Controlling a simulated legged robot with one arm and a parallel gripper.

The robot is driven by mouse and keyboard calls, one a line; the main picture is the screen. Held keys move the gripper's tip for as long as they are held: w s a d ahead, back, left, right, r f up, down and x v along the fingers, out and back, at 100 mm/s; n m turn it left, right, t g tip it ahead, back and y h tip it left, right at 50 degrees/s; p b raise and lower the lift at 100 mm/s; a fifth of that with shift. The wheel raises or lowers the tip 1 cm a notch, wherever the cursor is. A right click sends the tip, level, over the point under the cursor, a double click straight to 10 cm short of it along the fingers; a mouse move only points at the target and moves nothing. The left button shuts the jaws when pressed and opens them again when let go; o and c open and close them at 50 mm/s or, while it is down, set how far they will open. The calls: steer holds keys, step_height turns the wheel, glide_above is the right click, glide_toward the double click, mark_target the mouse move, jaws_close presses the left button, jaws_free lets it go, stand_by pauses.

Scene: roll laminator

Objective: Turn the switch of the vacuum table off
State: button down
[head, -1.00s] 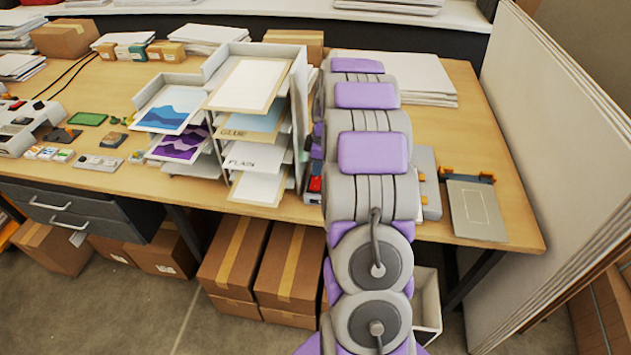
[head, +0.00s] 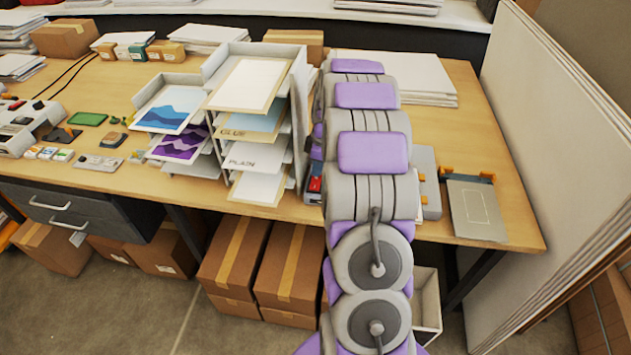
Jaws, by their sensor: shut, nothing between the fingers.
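My arm stretches away over the bench and covers the middle of the head view. My gripper's fingers are hidden behind it; only a small purple part of mine shows at the arm's left edge. A grey machine (head: 429,183) with orange tabs shows on the arm's right side. A small red part with blue beside it (head: 315,185) shows on the arm's left side, close to the bench's front edge. A grey plate with a white rectangle outline (head: 477,211) lies to the right. I cannot tell which of these is the vacuum table, and I cannot make out its switch.
A paper rack (head: 300,100) with several sheets stands just left of my arm. White boards (head: 405,75) lie stacked behind it. Tall panels (head: 560,150) lean at the right. Cardboard boxes (head: 235,255) are under the bench. The wooden bench top (head: 490,120) is bare behind the plate.

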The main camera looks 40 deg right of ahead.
steer(key=shift+f, duration=0.6)
steer(key=shift+r, duration=0.15)
steer(key=shift+r+p, duration=1)
steer(key=shift+r, duration=2.45)
steer(key=shift+s+f, duration=0.1)
